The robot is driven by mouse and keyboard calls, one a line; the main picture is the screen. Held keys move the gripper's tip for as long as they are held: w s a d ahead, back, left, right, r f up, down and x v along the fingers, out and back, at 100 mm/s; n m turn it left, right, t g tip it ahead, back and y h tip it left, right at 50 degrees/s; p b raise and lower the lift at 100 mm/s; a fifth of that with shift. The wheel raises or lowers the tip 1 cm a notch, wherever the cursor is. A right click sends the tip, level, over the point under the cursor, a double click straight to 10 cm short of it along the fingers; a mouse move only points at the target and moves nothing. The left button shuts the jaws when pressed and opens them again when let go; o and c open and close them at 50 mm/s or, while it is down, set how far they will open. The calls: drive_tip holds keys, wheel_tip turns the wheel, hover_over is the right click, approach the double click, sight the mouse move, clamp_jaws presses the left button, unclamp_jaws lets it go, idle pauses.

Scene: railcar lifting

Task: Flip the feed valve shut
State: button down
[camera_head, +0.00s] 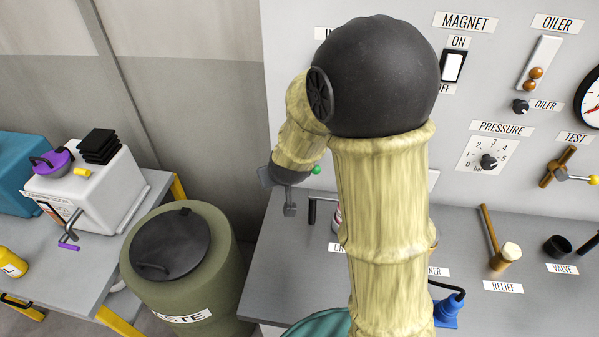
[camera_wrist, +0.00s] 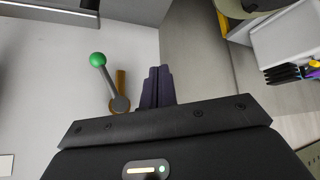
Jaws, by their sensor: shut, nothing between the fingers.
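A lever valve with a green ball knob (camera_wrist: 97,60) on a grey arm shows in the wrist view, left of my fingers. Its round pivot sits in front of a brown-orange bar. In the head view only the green knob (camera_head: 316,170) shows, just right of my gripper; my arm hides most of the rest. I see no readable FEED label, so I cannot confirm that this is the feed valve. My gripper (camera_wrist: 157,74) is shut and empty, beside the lever's pivot and apparently apart from it. It also shows in the head view (camera_head: 289,208).
A similar TEST valve (camera_head: 560,168) with a yellow knob is on the panel at right. A mallet (camera_head: 497,240) lies on the grey bench below. A green waste bin (camera_head: 190,270) stands left of the bench. A white machine (camera_head: 90,185) sits on the left table.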

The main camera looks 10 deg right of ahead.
drive_tip(key=w+a+f+n+t+h, duration=0.2)
drive_tip(key=w+a+f+t+h, duration=0.15)
drive_tip(key=w+h, duration=0.5)
drive_tip(key=s+a+f+g+h, duration=0.2)
drive_tip(key=s+h, duration=0.4)
drive_tip(key=shift+a+n+g+h+p, duration=0.25)
drive_tip(key=shift+n+g+h+p, duration=0.1)
drive_tip(key=shift+n, duration=0.05)
drive_tip(key=shift+f, duration=0.1)
drive_tip(key=s+d+p+x, duration=0.1)
drive_tip(key=p+x, duration=0.4)
drive_tip(key=x, duration=0.7)
drive_tip(key=shift+s+d+f, duration=0.2)
drive_tip(key=shift+s+d, duration=0.3)
drive_tip(key=shift+d, duration=0.05)
